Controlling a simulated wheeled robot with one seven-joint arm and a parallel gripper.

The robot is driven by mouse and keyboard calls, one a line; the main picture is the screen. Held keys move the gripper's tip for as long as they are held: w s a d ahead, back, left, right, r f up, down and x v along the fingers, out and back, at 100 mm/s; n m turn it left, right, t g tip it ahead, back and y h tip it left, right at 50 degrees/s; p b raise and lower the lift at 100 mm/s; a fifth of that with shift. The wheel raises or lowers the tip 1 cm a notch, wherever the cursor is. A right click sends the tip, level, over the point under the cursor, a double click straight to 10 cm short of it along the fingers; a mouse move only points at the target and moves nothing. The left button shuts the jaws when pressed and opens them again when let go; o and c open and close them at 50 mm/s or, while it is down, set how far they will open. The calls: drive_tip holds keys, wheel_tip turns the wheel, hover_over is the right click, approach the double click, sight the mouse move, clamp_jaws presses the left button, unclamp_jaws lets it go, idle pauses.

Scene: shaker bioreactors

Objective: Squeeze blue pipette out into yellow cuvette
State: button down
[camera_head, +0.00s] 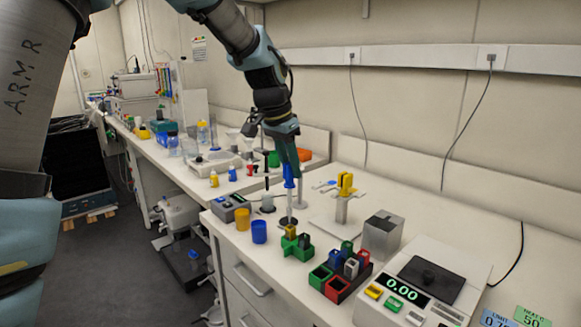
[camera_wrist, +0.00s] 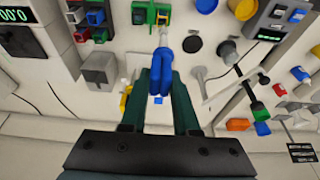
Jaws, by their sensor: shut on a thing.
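The blue pipette (camera_head: 289,181) hangs upright, tip down, from my gripper (camera_head: 288,165) in the head view. My gripper is shut on its blue bulb, which shows between the fingers in the wrist view (camera_wrist: 162,75). A small yellow cuvette (camera_head: 290,231) stands in a green holder (camera_head: 298,250) below the pipette. The pipette's pale tip reaches down close to the cuvette's top.
A yellow cup (camera_head: 243,219) and a blue cup (camera_head: 259,232) stand to the left. A rack of coloured cuvettes (camera_head: 340,290), a grey box (camera_head: 383,235), a yellow pipette on a stand (camera_head: 346,184) and a scale reading 0.00 (camera_head: 425,285) are to the right.

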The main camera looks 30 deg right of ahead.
drive_tip(key=shift+r+p, duration=0.95)
drive_tip(key=shift+r, duration=0.55)
drive_tip(key=shift+f, duration=0.1)
